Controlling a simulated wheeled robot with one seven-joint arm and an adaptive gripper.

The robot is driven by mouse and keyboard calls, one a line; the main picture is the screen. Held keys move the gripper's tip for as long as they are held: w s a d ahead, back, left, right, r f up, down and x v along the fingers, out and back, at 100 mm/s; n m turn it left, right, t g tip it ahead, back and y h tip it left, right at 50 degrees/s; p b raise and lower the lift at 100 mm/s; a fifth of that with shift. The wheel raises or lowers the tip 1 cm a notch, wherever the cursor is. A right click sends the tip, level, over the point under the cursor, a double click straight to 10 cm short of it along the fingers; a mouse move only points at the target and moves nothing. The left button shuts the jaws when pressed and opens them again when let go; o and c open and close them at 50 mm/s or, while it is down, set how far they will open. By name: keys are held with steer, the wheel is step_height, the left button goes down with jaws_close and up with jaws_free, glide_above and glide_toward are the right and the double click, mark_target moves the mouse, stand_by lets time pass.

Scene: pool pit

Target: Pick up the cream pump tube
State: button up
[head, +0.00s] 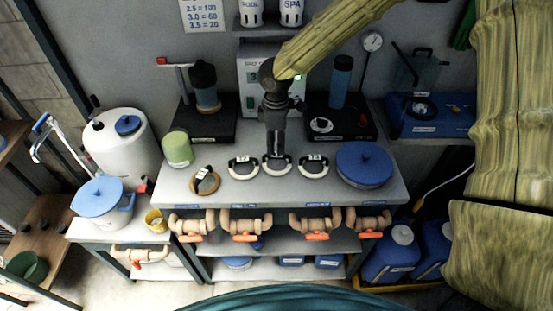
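Several looped tubes lie in a row on the grey bench top. Three look whitish or cream with dark parts: a left loop (243,167), a middle loop (277,164) and a right loop (313,166). A tan loop (205,181) with a pale tag lies further left. I cannot tell for certain which one is the cream pump tube. My gripper (277,152) points down at the middle loop, at or just above it. Its fingers are dark and small, and I cannot see whether they touch the loop or are closed on it.
A green cup (177,149) stands left of the loops and a blue-lidded tub (364,164) stands right. Pump units (205,125) with dark bases stand behind. Valve pipes (245,226) run along the bench's front edge. Bare bench top shows in front of the loops.

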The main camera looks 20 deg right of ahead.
steer(key=shift+s+f+p, duration=0.25)
steer(key=shift+f+p, duration=0.15)
steer(key=shift+f, duration=0.25)
steer(key=shift+d+f+p, duration=0.1)
steer(key=shift+f+p, duration=0.75)
steer(key=shift+f, duration=1.35)
steer(key=shift+c, duration=0.5)
jaws_close()
